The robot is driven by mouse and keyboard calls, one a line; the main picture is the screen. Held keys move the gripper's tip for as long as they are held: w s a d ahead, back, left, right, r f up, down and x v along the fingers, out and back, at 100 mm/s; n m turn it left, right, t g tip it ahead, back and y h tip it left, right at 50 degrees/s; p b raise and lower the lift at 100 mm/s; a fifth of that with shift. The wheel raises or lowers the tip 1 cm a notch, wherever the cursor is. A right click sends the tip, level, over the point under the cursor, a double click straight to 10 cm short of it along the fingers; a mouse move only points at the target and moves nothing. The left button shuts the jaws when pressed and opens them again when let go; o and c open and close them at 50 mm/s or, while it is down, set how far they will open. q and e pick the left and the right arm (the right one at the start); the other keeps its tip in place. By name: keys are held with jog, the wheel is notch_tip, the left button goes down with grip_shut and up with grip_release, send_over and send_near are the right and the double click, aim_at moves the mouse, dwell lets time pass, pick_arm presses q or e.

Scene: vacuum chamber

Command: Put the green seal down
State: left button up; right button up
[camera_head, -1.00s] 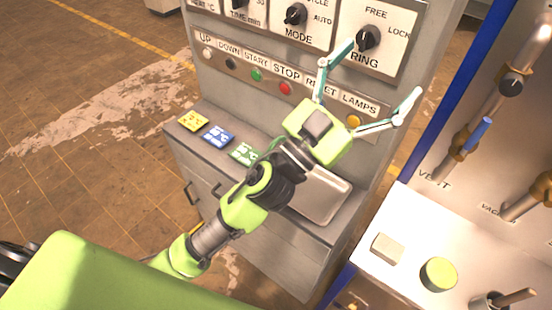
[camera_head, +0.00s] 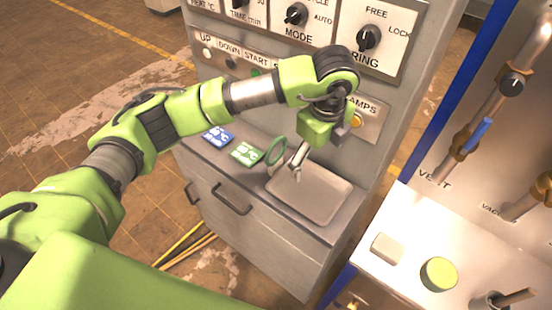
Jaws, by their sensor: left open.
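The green seal (camera_head: 276,151) is a thin ring at the left edge of a shallow grey tray (camera_head: 325,199) on the cabinet ledge. It looks tilted up on edge rather than flat. My left gripper (camera_head: 292,168) points down over the tray's back left part, just right of the ring, with its jaws open. One pale finger shows clearly; the other is mostly hidden. I cannot tell whether a finger touches the ring. My right gripper is not in view.
A green card (camera_head: 246,153) and a blue card (camera_head: 217,136) lie on the ledge left of the ring. The control panel with its knobs (camera_head: 368,37) rises behind. A white bench (camera_head: 405,245) with a yellow-green round knob (camera_head: 438,273) stands at right.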

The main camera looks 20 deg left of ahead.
pick_arm(q)
jog(key=w+a+r+n+y, duration=0.3)
jog(key=a+r, duration=0.1)
jog(key=a, duration=0.4)
send_over(275, 159)
jog(key=s+d, duration=0.1)
notch_tip(275, 159, down, 8)
jog(key=shift+t, duration=0.4)
jog(key=p+x, duration=0.3)
jog(key=x, duration=0.1)
jog(key=shift+d+f, duration=0.1)
jog(key=shift+f, duration=0.2)
jog(key=shift+w+f, duration=0.1)
jog(key=shift+f, duration=0.25)
jog(key=c, duration=1.3)
jog(key=shift+r, duration=0.1)
